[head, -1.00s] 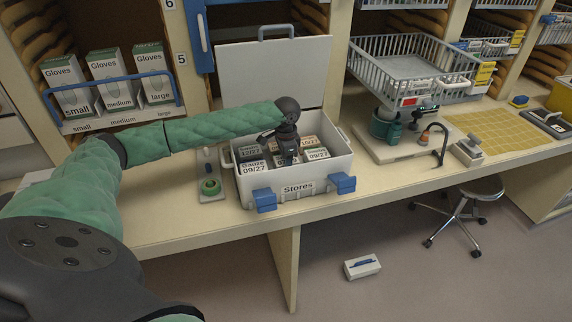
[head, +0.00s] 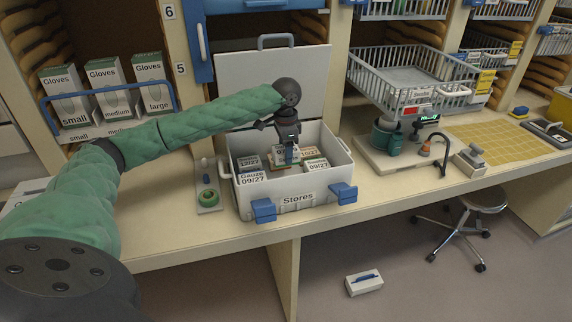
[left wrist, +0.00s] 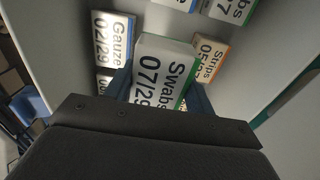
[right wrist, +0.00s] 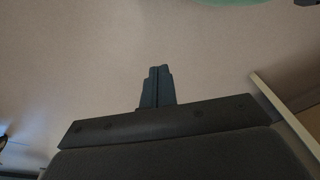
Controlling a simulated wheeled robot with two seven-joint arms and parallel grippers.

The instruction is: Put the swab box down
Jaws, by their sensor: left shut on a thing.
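The swab box (left wrist: 160,72), white with a green edge and labelled "Swabs 07/29", is between the fingers of my left gripper (left wrist: 160,95). In the head view my left gripper (head: 287,146) points down over the open white Stores box (head: 325,190), shut on the swab box (head: 288,156). The swab box is above the other packs, still within the Stores box outline. Its underside is hidden. My right gripper (right wrist: 156,85) shows only in the right wrist view, fingers together and empty.
Other packs, such as Gauze (left wrist: 112,38) and Strips (left wrist: 208,60), lie in the Stores box. Glove boxes (head: 105,85) stand behind left.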

